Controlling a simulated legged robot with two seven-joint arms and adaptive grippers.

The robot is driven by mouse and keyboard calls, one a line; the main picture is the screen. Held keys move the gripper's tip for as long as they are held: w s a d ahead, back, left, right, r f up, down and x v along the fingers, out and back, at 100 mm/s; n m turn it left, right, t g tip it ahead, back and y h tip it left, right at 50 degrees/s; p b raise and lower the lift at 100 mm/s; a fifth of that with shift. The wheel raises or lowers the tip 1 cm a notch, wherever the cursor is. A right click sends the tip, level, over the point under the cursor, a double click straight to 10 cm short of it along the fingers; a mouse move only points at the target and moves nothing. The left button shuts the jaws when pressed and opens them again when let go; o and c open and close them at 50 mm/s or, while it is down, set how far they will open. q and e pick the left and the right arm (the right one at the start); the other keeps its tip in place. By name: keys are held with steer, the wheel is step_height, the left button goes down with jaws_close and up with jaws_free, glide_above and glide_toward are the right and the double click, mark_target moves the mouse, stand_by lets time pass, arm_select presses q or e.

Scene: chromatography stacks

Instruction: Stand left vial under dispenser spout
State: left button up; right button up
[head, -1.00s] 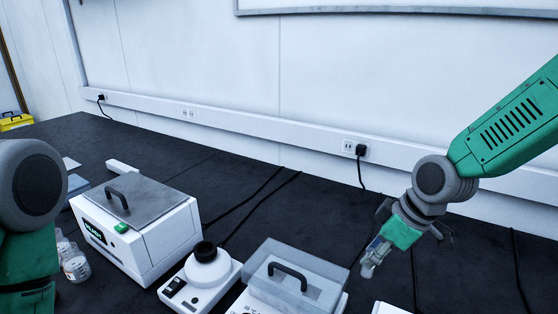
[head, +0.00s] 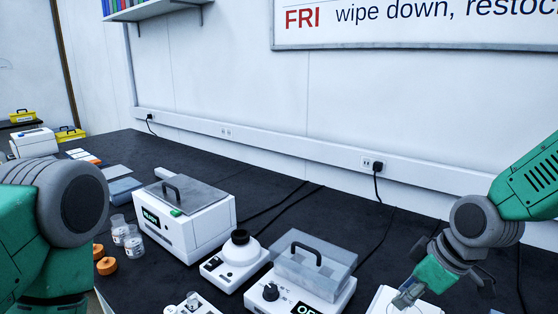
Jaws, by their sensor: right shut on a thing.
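My right gripper (head: 412,288) is at the lower right, pointing down and to the left. It is shut on a small clear, glassy thing that looks like a vial (head: 404,297); the fingers partly hide it. It is above or in front of a white device (head: 385,301) cut off by the bottom edge; I cannot tell if they touch. I cannot make out a dispenser spout. My left arm is at the left edge, but its gripper is out of view.
A white box with a grey lid (head: 196,232), a white device with a black top (head: 237,256) and a clear-lidded device (head: 313,270) stand on the dark bench. Two clear jars (head: 133,245) and orange caps (head: 106,265) are at left.

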steer(key=shift+s+m, duration=0.1)
steer(key=shift+m, duration=0.3)
steer(key=shift+f+m+h, duration=0.3)
steer(key=shift+m, duration=0.1)
steer(key=shift+f+m+t, duration=0.2)
steer(key=shift+m+t, duration=0.1)
steer(key=shift+m, duration=0.1)
steer(key=s+m, duration=0.1)
steer(key=m+h, duration=0.1)
steer(key=shift+s+a+m, duration=0.15)
steer(key=shift+s+m, duration=0.15)
steer(key=shift+s, duration=0.1)
steer(key=m, duration=0.1)
steer(key=s+m+h, duration=0.1)
steer(key=m, duration=0.1)
steer(key=shift+s+f+t, duration=0.1)
steer(key=shift+f+t, duration=0.2)
steer(key=shift+t, duration=0.1)
steer(key=shift+s+a+m+h, duration=0.15)
steer(key=shift+s+m+h, duration=0.25)
steer(key=shift+m, duration=0.5)
steer(key=shift+w+a, duration=0.1)
arm_select(q)
steer(key=shift+w+f, duration=0.15)
steer(key=shift+w, duration=0.25)
arm_select(e)
steer(key=shift+d+f, duration=0.1)
steer(key=shift+d, duration=0.15)
